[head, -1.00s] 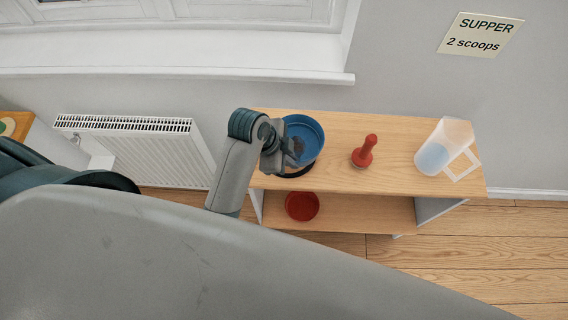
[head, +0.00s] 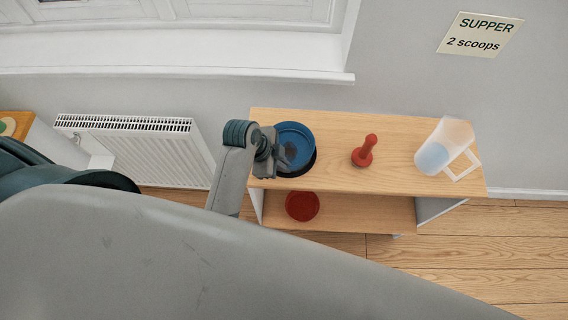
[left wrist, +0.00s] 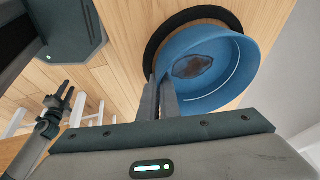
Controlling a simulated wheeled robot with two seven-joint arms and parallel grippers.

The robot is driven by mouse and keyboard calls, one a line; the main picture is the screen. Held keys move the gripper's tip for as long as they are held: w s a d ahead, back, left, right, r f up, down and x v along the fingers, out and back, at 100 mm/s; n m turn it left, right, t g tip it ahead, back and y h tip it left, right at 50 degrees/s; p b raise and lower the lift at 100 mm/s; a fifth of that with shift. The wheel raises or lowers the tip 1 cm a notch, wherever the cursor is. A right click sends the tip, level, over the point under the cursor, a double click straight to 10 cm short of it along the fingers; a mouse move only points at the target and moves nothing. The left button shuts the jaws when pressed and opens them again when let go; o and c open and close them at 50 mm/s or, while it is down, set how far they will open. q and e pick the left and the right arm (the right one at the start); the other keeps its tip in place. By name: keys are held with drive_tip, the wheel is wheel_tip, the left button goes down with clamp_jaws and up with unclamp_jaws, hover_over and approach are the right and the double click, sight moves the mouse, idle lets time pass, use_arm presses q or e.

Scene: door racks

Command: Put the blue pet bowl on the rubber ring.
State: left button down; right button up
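The blue pet bowl (head: 297,135) is at the left end of the wooden shelf top, with a dark patch inside. My left gripper (head: 281,158) is at its left side in the head view. In the left wrist view, its fingers (left wrist: 163,88) are close together at the rim of the bowl (left wrist: 222,75), shut on it. The black rubber ring (head: 304,169) lies under the bowl, mostly hidden; its arc shows past the bowl in the left wrist view (left wrist: 163,35). I cannot tell whether the bowl touches it. My right gripper (left wrist: 60,100) appears small in the left wrist view, its opening unclear.
A red-handled object (head: 366,152) stands mid-shelf, and a clear jug (head: 440,150) stands at the right. A red bowl (head: 302,206) is on the lower shelf (head: 365,213). A radiator (head: 150,150) is at the left, and a wall sign (head: 480,36) hangs above.

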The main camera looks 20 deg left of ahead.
use_arm(q)
drive_tip(key=shift+f, duration=0.15)
drive_tip(key=c, duration=2)
unclamp_jaws()
drive_tip(key=shift+b+v, duration=0.4)
drive_tip(key=shift+v, duration=0.55)
drive_tip(key=shift+b+v, duration=1.15)
drive_tip(key=shift+v, duration=4)
